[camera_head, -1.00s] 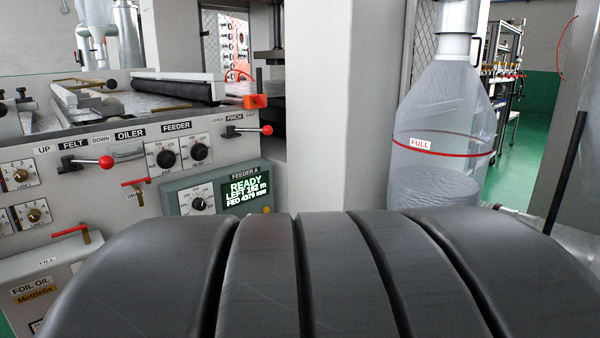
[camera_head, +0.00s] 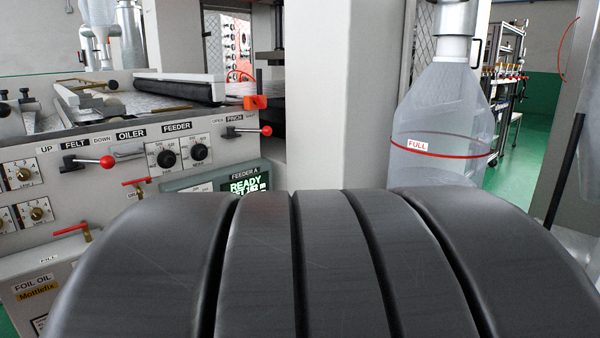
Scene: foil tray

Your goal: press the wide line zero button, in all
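No button marked wide line zero can be made out in the head view. The feeder A panel (camera_head: 190,186) is a grey-green box at the lower middle left. Its lit screen (camera_head: 245,184) reads READY, with the line below it partly covered. My own dark ribbed arm part covers the lower middle of the picture and hides most of this panel. My gripper is not in view, so its state and place cannot be seen.
The oiler and feeder machine front (camera_head: 120,160) has dials and red-knobbed levers, including the pinch lever (camera_head: 266,131). A foil oil box (camera_head: 35,290) stands at the lower left. A clear bag marked FULL (camera_head: 440,125) hangs at the right. Green floor (camera_head: 520,150) shows behind it.

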